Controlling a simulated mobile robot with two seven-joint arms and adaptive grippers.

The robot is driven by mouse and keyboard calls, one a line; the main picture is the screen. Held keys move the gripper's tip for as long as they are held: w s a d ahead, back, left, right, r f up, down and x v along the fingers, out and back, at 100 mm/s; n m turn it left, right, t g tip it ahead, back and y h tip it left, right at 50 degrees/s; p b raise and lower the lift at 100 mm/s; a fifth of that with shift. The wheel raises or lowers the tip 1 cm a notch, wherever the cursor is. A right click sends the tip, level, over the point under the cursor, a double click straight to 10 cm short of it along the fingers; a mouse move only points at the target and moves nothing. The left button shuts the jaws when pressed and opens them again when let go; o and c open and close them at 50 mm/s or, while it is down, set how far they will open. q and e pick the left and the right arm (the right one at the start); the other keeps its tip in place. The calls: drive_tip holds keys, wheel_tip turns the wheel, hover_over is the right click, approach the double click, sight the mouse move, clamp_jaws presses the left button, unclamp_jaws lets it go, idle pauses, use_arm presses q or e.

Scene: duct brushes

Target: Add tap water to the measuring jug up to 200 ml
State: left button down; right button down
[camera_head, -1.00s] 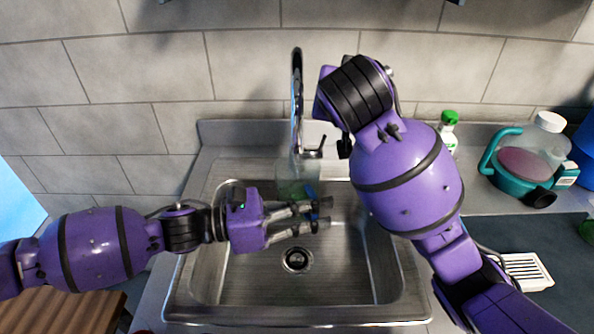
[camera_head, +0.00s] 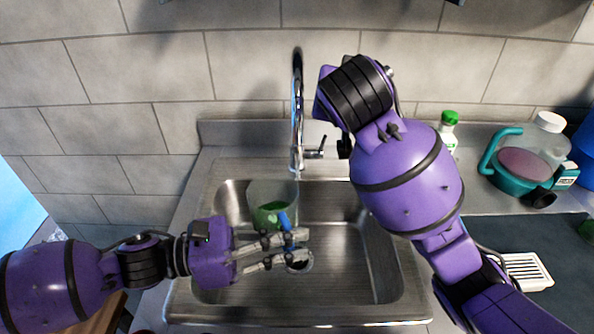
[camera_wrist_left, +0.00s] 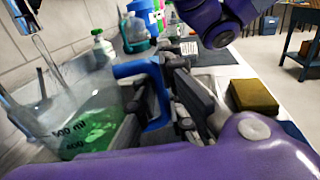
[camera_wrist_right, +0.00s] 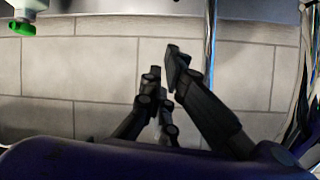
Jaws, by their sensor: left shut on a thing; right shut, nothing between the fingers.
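The clear measuring jug (camera_head: 262,200) has a blue handle (camera_wrist_left: 145,88) and green content low inside. It hangs over the left part of the sink, left of and nearer than the tap spout. Printed marks show on its wall in the left wrist view, but I cannot read the level surely. My left gripper (camera_head: 285,248) is shut on the handle. The chrome tap (camera_head: 297,100) arches over the sink, its lever (camera_head: 317,153) at its right. I cannot make out a water stream. My right gripper (camera_wrist_right: 165,65) is shut and empty near the tap; my right arm mostly hides it in the head view.
The steel sink (camera_head: 345,285) is otherwise clear around its drain. A green-capped bottle (camera_head: 448,130) and a teal-handled container (camera_head: 515,175) stand on the right counter. A white slotted dish (camera_head: 528,270) lies at the right. A tiled wall is close behind.

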idle(0.3)
drive_tip(key=s+d+f+n, duration=0.3)
drive_tip(key=s+f+n, duration=0.2)
drive_tip(key=f+n, duration=0.6)
drive_tip(key=s+d+f+n, duration=0.3)
drive_tip(key=s+f+n, duration=0.35)
drive_tip(key=n, duration=0.75)
drive_tip(key=a+r+n+t+y, duration=0.25)
drive_tip(key=a+n, duration=0.25)
drive_tip(key=n, duration=1.1)
drive_tip(key=r+x, duration=0.2)
drive_tip(key=x, duration=1.1)
drive_tip(key=shift+w+a, duration=0.3)
drive_tip(key=shift+w, duration=0.05)
